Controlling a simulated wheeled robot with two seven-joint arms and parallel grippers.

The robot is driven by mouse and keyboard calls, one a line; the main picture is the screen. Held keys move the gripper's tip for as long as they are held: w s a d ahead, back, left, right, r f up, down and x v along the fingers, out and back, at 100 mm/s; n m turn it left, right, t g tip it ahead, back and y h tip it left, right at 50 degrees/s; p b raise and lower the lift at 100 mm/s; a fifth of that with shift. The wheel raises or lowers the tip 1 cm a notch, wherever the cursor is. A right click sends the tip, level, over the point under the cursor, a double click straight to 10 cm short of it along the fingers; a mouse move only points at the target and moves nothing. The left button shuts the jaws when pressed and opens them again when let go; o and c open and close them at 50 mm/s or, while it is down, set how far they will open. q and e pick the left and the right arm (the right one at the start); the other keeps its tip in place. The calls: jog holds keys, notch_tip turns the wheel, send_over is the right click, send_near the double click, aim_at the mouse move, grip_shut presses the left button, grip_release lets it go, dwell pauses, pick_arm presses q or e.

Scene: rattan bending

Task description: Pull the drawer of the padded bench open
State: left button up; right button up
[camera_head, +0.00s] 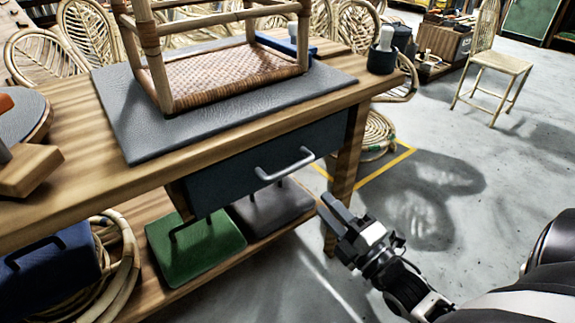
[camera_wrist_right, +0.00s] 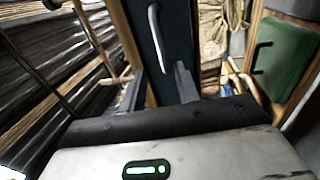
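The padded bench (camera_head: 85,112) is a wooden table with a dark grey pad (camera_head: 128,135) on top. Under its top is the dark blue-grey drawer (camera_head: 225,180), which looks closed, with a metal bar handle (camera_head: 285,165). My right gripper (camera_head: 333,209) is open and empty, below and to the right of the handle, apart from it. In the right wrist view the handle (camera_wrist_right: 155,38) stands beyond the two separated fingertips (camera_wrist_right: 160,85), against the drawer front (camera_wrist_right: 182,45). My left gripper is not in view.
A woven rattan stool frame (camera_head: 155,55) stands on the pad. A dark cup (camera_head: 381,60) sits at the right corner. Green (camera_head: 195,245) and grey cases lie on the lower shelf. A bench leg (camera_head: 345,170) is near my gripper. The floor (camera_head: 450,150) at right is open.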

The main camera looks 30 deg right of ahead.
aim_at(293, 171)
jog(key=b+x, duration=0.2)
jog(key=x, duration=1)
jog(key=shift+w+a, duration=0.1)
jog(key=shift+w, duration=0.15)
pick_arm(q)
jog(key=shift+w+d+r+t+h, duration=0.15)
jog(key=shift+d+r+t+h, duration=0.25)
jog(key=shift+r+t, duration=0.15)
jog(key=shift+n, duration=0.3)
pick_arm(e)
grip_shut()
